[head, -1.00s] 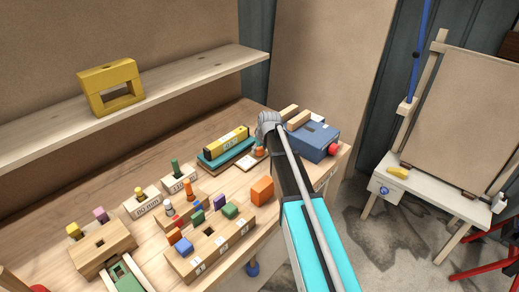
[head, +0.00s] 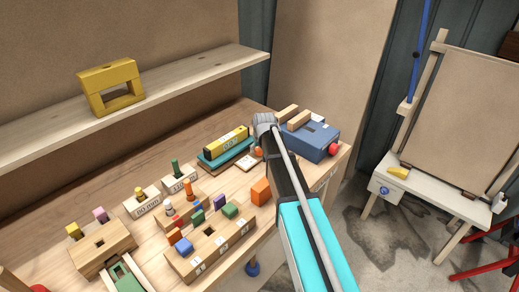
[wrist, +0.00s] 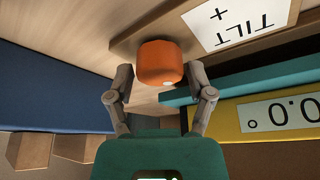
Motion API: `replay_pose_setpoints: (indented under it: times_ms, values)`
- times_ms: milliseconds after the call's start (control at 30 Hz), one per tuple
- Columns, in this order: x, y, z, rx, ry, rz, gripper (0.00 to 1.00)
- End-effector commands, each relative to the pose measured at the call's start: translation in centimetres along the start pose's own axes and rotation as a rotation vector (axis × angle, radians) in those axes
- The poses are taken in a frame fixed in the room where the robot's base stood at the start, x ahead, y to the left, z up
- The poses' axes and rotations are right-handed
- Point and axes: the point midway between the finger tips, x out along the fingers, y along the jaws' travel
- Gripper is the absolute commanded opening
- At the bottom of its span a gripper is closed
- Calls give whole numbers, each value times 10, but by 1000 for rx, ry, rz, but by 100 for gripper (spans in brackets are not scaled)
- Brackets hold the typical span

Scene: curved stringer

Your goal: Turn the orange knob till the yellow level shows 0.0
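The orange knob (wrist: 160,62) is a short rounded cylinder on a wooden base. In the head view, a small part of the knob (head: 259,152) shows beside my arm. My gripper (wrist: 158,80) is open, with one finger on each side of the knob and a narrow gap on both sides. The yellow level (wrist: 285,118) lies at the right of the wrist view. Its white label, upside down and cut by the frame edge, shows "0.0°"; anything before it is out of view. The level also shows in the head view (head: 226,142), on a teal plate (head: 231,153).
A white card (wrist: 240,22) reading "TILT +" lies by the knob. A blue box (head: 312,140) with wooden blocks and a red knob stands right of my gripper. An orange cube (head: 261,190) and several peg blocks stand nearer on the bench. A shelf (head: 180,92) runs above.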

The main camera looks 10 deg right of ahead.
Motion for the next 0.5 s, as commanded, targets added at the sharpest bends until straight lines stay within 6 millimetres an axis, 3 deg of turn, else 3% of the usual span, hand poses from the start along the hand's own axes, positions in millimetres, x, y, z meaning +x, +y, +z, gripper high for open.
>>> replay_pose_setpoints:
  times_ms: [500]
  values:
    - [0, 0, 0, -3, 0, -1, 90]
